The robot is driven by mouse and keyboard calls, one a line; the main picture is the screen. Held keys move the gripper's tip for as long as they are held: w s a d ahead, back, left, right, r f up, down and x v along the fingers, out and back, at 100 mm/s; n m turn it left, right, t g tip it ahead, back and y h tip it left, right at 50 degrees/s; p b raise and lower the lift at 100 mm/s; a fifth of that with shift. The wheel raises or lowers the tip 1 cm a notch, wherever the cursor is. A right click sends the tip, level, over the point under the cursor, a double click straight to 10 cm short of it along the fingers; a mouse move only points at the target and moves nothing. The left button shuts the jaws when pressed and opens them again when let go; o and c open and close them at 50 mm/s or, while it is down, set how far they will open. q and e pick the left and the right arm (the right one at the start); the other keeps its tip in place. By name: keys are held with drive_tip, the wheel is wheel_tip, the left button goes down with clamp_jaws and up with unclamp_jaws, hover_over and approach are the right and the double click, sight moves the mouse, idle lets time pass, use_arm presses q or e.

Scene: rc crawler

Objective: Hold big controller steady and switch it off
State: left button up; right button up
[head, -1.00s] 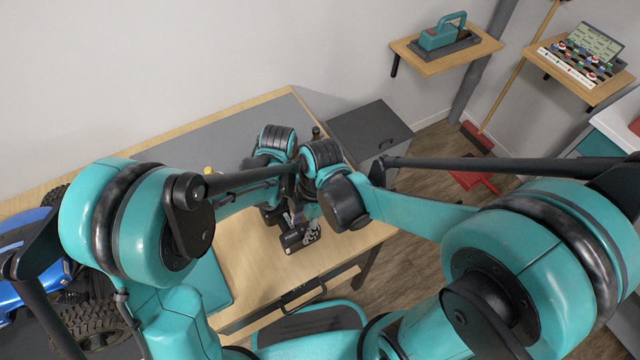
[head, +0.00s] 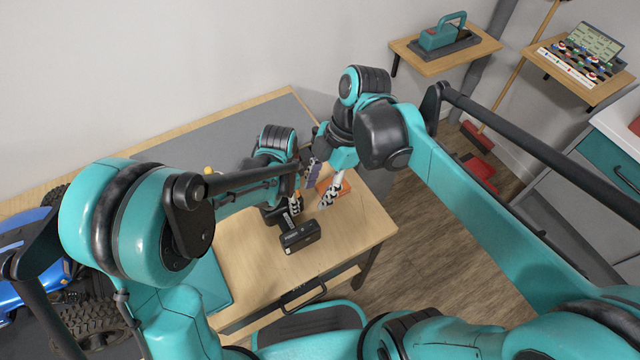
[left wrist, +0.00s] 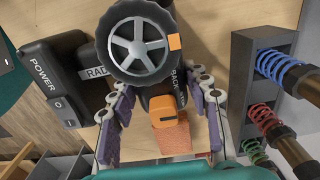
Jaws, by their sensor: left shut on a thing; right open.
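The big controller (head: 300,236) is black and sits on the wooden table near its front edge. In the left wrist view it shows a spoked wheel (left wrist: 140,42), an orange trigger (left wrist: 165,111) and a block marked POWER with a rocker switch (left wrist: 62,108). I cannot tell the rocker's position. My left gripper (left wrist: 163,125) is shut on the controller, its purple-padded fingers on either side of the grip below the wheel. In the head view the left arm partly hides it. My right gripper (head: 322,188) is open and empty, above and behind the controller, apart from it.
A holder with several coil-spring shocks (left wrist: 246,75) stands close to the controller. The blue crawler (head: 30,255) is at the far left. Wall shelves (head: 450,60) are at the back right. The tabletop right of the controller is clear.

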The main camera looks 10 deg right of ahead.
drive_tip(key=shift+d+r, duration=0.1)
drive_tip(key=shift+r, duration=0.2)
use_arm(q)
drive_tip(key=o, duration=1.6)
drive_tip(key=shift+c, duration=0.2)
drive_tip(key=shift+r, duration=0.1)
